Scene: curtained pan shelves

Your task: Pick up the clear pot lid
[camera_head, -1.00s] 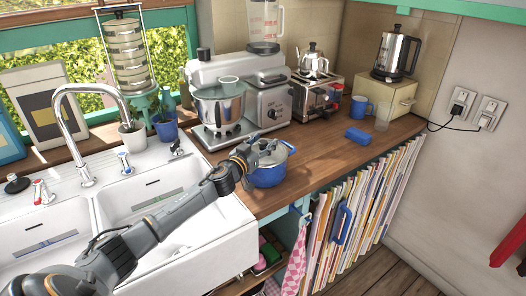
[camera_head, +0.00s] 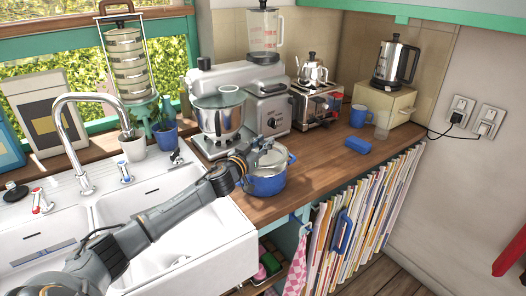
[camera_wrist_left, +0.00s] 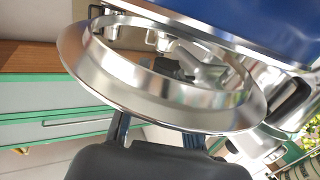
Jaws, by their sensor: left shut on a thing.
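The clear pot lid (camera_head: 272,155) has a shiny metal rim and a see-through middle. It is at the top of a blue pot (camera_head: 268,186) on the wooden counter. My left gripper (camera_head: 246,163) is shut on the lid at its left side. In the left wrist view the lid (camera_wrist_left: 105,72) fills the middle, tilted, with the gripper fingers (camera_wrist_left: 155,130) at its near rim. The blue pot (camera_wrist_left: 265,22) is close behind it at the top right. I cannot tell whether lid and pot still touch. My right gripper is not in view.
A stand mixer with a steel bowl (camera_head: 220,118) stands close behind the pot. A toaster (camera_head: 318,104), a blue mug (camera_head: 359,115) and a blue block (camera_head: 357,145) are to the right. The white sink (camera_head: 150,190) lies left. The counter (camera_head: 320,172) right of the pot is clear.

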